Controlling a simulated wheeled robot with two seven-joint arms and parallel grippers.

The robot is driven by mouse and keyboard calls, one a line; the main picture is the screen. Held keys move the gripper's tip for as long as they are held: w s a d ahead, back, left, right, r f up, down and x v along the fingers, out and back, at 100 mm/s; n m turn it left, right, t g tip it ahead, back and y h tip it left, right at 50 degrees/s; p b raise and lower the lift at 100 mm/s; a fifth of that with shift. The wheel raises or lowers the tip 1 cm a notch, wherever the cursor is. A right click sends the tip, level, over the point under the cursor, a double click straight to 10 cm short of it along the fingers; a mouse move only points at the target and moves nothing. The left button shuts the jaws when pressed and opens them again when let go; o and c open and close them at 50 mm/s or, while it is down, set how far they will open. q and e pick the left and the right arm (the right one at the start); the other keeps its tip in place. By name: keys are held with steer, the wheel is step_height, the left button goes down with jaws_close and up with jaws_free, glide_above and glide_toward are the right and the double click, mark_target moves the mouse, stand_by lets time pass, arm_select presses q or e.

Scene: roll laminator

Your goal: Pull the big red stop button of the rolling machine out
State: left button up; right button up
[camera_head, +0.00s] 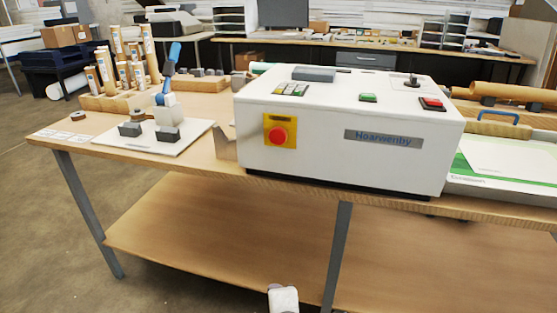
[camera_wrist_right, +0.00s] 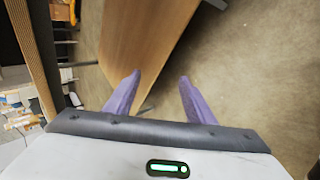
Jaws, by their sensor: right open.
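The big red stop button (camera_head: 280,136) sits on a yellow plate on the left part of the front face of the white rolling machine (camera_head: 310,155). The machine stands on a wooden table. My right gripper (camera_wrist_right: 160,76) is open, with two purple fingers apart and nothing between them. In the right wrist view it is over a wooden surface and grey floor, and the button does not show there. A small white part of mine shows at the bottom edge of the head view, well below the button. My left gripper is not in view.
The wooden table (camera_head: 200,158) has a lower shelf (camera_head: 220,245) and grey legs. A white board with a blue-handled device (camera_head: 165,100) stands left of the machine. A green-and-white box (camera_head: 500,165) lies at right. The space before the button looks clear.

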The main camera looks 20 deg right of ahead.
steer(key=w+r+n+t+h, duration=0.3)
steer(key=w+r+n, duration=0.35)
steer(key=r, duration=0.65)
steer(key=n+t+h, duration=0.3)
steer(key=n+h, duration=0.2)
steer(key=h, duration=0.1)
glide_toward(277, 137)
steer(key=shift+m, duration=0.25)
steer(key=p+x, duration=0.1)
steer(key=x, duration=0.6)
steer(key=shift+w+d+f, duration=0.15)
steer(key=shift+w+d, duration=0.1)
steer(key=shift+w, duration=0.1)
jaws_close()
steer(key=shift+s+a+p, duration=0.25)
steer(key=shift+s+p, duration=0.05)
steer(key=shift+p, duration=0.8)
steer(key=shift+s, duration=0.1)
steer(key=shift+a+f, duration=0.1)
steer(key=shift+f, duration=0.1)
